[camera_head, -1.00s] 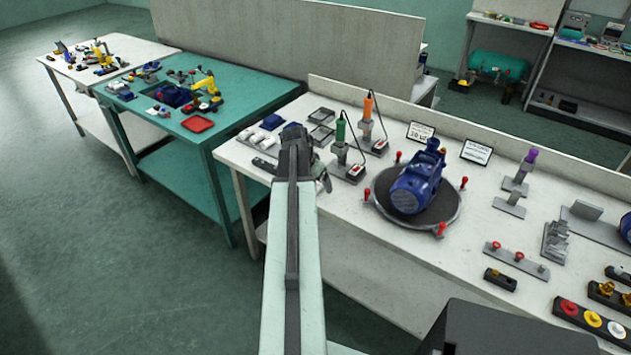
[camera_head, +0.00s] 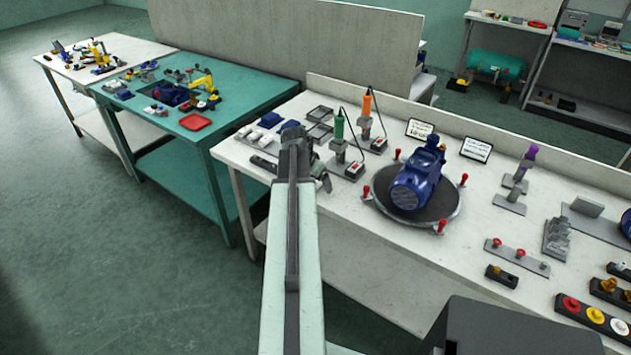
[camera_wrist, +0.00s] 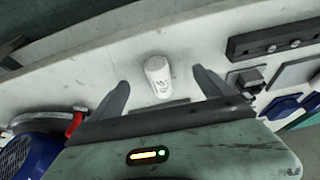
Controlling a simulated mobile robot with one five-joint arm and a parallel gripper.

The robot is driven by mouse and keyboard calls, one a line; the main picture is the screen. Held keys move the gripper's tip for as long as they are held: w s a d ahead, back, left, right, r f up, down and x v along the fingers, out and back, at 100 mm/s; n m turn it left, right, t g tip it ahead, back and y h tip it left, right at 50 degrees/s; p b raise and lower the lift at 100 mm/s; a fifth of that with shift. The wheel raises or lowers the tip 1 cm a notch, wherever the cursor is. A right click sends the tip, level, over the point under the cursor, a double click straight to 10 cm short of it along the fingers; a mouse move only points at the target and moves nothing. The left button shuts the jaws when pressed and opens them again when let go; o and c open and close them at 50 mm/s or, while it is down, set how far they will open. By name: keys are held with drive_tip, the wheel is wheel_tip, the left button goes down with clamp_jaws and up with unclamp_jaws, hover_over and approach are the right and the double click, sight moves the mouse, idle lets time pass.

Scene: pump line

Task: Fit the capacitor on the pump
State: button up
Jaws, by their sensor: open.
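The blue pump (camera_head: 418,180) stands on a round dark turntable (camera_head: 455,218) ringed with red-topped clamps on the white bench. Part of the pump also shows at the lower left of the wrist view (camera_wrist: 30,158). A white cylinder with dark print, which looks like the capacitor (camera_wrist: 158,78), is on the pale bench top in the wrist view. My gripper (camera_wrist: 163,84) is open, with one finger on each side of the cylinder and gaps between. I cannot tell whether the fingers are at its height. In the head view my gripper (camera_head: 304,165) hides the cylinder.
Green (camera_head: 339,128) and orange (camera_head: 366,105) tools stand on bases between my gripper and the pump. White and blue parts (camera_head: 270,122) lie left of my gripper. A dark rail (camera_wrist: 275,38) is at the wrist view's upper right. A teal table (camera_head: 240,92) adjoins the bench.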

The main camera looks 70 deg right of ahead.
clamp_jaws()
drive_tip(key=shift+r+p, duration=2.5)
